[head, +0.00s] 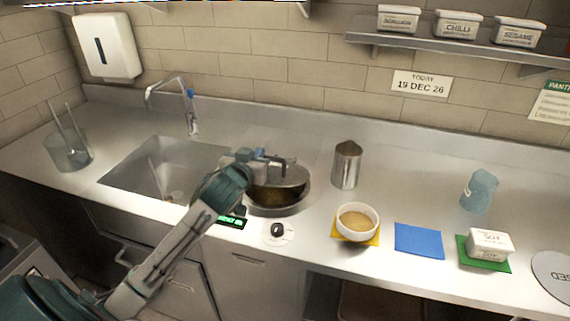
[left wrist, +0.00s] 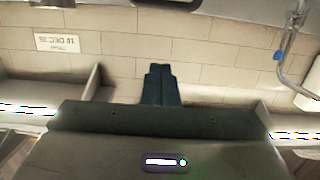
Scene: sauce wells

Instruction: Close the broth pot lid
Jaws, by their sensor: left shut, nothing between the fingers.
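The broth pot (head: 302,203) is a round metal well set into the counter, with brown broth showing inside. Its metal lid (head: 290,178) is tilted up at the back of the opening, so the pot stands partly uncovered. My left gripper (head: 285,161) is at the upper part of the lid, its arm reaching over the pot's left side. I cannot tell whether it touches the lid. In the left wrist view the dark fingers (left wrist: 157,85) are together with nothing between them. My right gripper is not in view.
A sink (head: 150,172) with a tap (head: 170,82) lies left of the pot. A black knob (head: 277,230) and a green-lit display (head: 231,221) are in front. To the right are a metal canister (head: 346,168), a bowl (head: 357,222) and a blue mat (head: 419,240).

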